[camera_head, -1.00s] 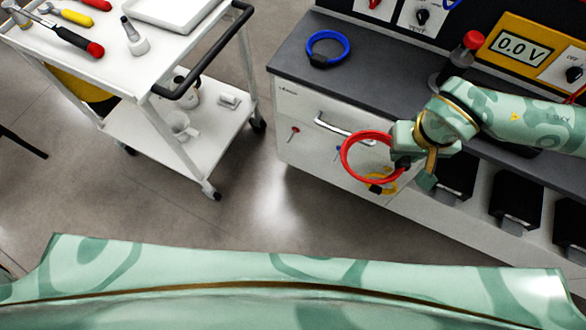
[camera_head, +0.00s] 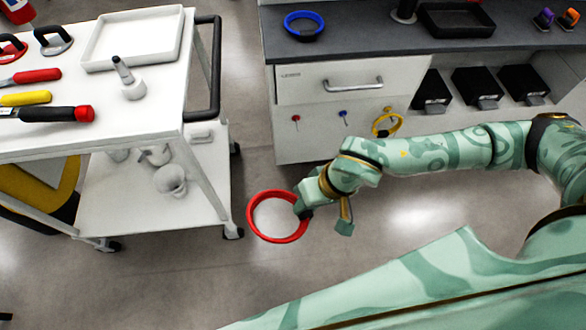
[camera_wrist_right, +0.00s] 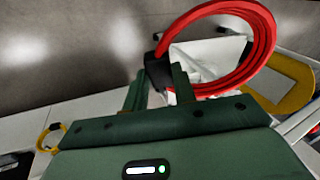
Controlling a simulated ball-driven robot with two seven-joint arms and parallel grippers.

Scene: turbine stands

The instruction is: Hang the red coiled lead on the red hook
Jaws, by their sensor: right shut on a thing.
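The red coiled lead (camera_head: 252,222) hangs in the air in the head view, held at its right side by my right gripper (camera_head: 304,212). In the right wrist view my right gripper (camera_wrist_right: 158,90) is shut on the dark tie of the red coiled lead (camera_wrist_right: 262,50), and the ring extends up and right. The red hook (camera_head: 296,119) is on the white cabinet front below the drawer, above the lead in the head view and apart from it. My left gripper is not in view.
A blue hook (camera_head: 343,117) and a yellow coiled lead (camera_head: 376,128) on its hook are to the right. A blue coiled lead (camera_head: 303,37) lies on the counter (camera_head: 370,38). A white cart (camera_head: 150,115) stands left; the floor between is clear.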

